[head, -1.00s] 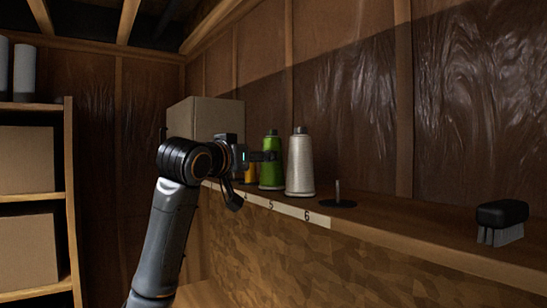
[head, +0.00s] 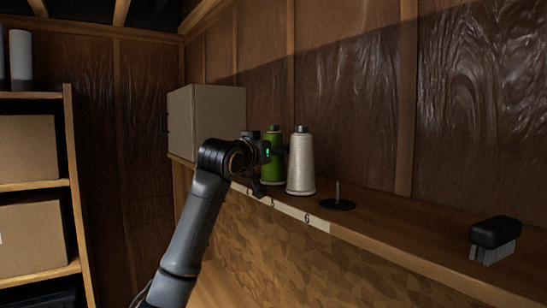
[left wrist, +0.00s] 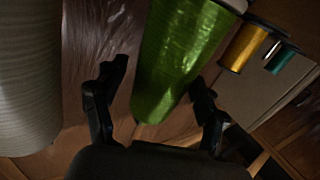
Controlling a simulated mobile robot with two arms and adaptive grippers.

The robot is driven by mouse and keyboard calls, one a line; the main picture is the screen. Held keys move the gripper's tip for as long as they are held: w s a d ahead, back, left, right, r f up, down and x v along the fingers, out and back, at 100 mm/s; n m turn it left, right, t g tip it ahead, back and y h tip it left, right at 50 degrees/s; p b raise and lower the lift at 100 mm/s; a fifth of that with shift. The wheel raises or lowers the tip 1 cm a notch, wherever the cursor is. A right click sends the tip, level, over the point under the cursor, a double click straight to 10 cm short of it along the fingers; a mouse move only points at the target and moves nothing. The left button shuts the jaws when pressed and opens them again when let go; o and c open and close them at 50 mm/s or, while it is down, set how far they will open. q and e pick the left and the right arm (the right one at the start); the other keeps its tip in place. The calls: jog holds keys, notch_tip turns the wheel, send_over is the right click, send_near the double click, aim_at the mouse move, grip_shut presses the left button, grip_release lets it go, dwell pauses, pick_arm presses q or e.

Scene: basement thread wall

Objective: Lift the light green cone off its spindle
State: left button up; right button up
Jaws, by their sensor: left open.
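The light green cone (head: 273,171) stands upright on the shelf, just left of a cream cone (head: 300,165). My left gripper (head: 276,151) is in front of it at its upper part and hides some of it. In the left wrist view the green cone (left wrist: 178,60) lies between the two spread fingers of the left gripper (left wrist: 158,76), and the fingers look clear of its sides. Its spindle is hidden. My right gripper is in neither view.
The cream cone (left wrist: 28,75) is close beside the left finger. Yellow (left wrist: 243,47) and teal (left wrist: 281,57) spools stand on the other side. A bare spindle (head: 338,194), a brush (head: 495,238) and a cardboard box (head: 207,121) share the shelf.

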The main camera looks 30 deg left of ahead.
pick_arm(q)
jog(key=shift+c, duration=0.4)
jog(key=c, duration=1.3)
jog(key=shift+r, duration=0.1)
jog(key=shift+r+b, duration=0.3)
jog(key=shift+r, duration=0.45)
notch_tip(320, 180, up, 8)
jog(key=shift+r+b, duration=0.25)
jog(key=shift+b, duration=0.6)
